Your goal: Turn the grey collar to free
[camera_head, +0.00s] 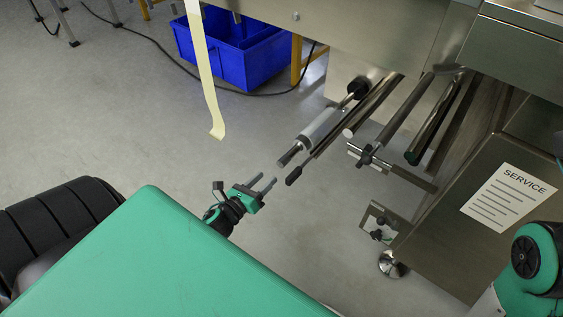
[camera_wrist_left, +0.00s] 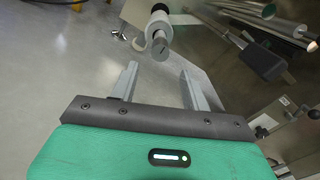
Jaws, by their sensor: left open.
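The grey collar (camera_head: 290,155) appears to be the darker grey piece on the near end of a shaft carrying a pale roller (camera_head: 322,126). In the left wrist view the grey end piece (camera_wrist_left: 160,48) faces me, with the pale roller (camera_wrist_left: 158,24) behind it. A dark mark crosses its face. My left gripper (camera_head: 268,179) is open and empty, just short of the collar and apart from it. In the wrist view its fingertips (camera_wrist_left: 159,72) are spread, with the collar beyond and roughly between them. My right gripper is not in view.
A black-tipped lever (camera_head: 294,176) sits close to the right of the collar. Metal bars (camera_head: 405,115) and a cabinet with a SERVICE sheet (camera_head: 510,197) stand further right. A pale strip (camera_head: 208,85) hangs on the left. A blue crate (camera_head: 240,55) is behind.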

